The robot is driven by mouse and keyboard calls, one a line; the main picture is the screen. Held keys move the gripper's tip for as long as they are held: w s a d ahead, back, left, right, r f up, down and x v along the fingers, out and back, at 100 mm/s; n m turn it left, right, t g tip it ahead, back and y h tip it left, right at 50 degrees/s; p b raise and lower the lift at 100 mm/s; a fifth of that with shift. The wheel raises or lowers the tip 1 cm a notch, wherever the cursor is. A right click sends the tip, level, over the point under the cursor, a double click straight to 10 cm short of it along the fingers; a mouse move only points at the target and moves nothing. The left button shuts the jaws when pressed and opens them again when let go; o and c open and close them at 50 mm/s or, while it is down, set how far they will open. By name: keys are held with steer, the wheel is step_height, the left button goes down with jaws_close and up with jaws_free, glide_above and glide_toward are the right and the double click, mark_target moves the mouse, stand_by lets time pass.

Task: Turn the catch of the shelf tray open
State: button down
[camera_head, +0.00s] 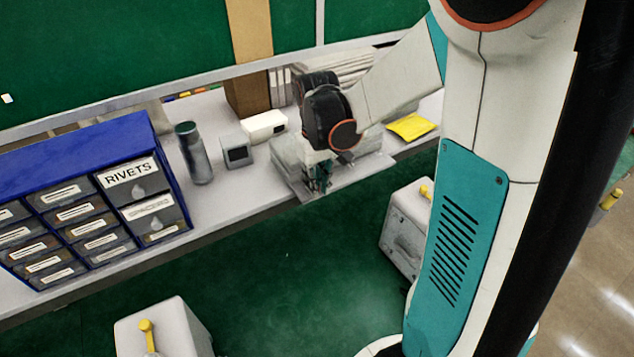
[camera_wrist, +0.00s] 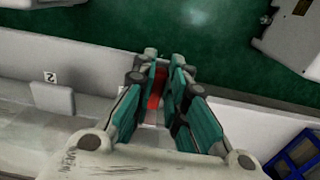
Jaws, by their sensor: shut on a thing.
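The grey shelf tray (camera_head: 287,158) sits on the white shelf, largely hidden behind my arm in the head view. My gripper (camera_head: 322,188) points down at the tray's front edge. In the wrist view, my gripper (camera_wrist: 163,70) has its teal fingers closed around a narrow red piece (camera_wrist: 157,85), which appears to be the catch. Only a strip of the red piece shows between the fingers. Its turn angle cannot be told, and the head view hides it.
A blue drawer cabinet (camera_head: 85,165), a dark bottle (camera_head: 194,155), a small grey box (camera_head: 236,151) and a white box (camera_head: 264,126) stand left of the tray. A yellow packet (camera_head: 410,126) lies to the right. Below the shelf is open green floor with grey canister units (camera_head: 405,230).

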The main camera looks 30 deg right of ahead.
mark_target(305, 191)
steer(key=shift+m, duration=0.3)
steer(key=m+b, duration=0.1)
steer(key=m, duration=0.1)
steer(key=a+m+b, duration=0.1)
steer(key=m+b, duration=0.1)
steer(key=m, duration=0.1)
steer(key=shift+w+f, duration=0.1)
steer(key=shift+w, duration=0.05)
steer(key=m, duration=0.2)
steer(key=m+b, duration=0.2)
steer(key=m, duration=0.1)
steer(key=shift+w+a+m, duration=0.3)
steer(key=shift+w+a, duration=0.05)
steer(key=shift+a, duration=0.05)
steer(key=m, duration=0.1)
steer(key=m+b, duration=0.1)
steer(key=m, duration=0.1)
steer(key=shift+w+a, duration=0.15)
steer(key=shift+w, duration=0.15)
steer(key=shift+w+m+b, duration=0.15)
steer(key=shift+m+b, duration=0.05)
steer(key=shift+m, duration=0.7)
steer(key=shift+w+m+b, duration=0.15)
steer(key=shift+m+b, duration=0.05)
steer(key=shift+m, duration=0.7)
steer(key=c, duration=1.6)
jaws_free()
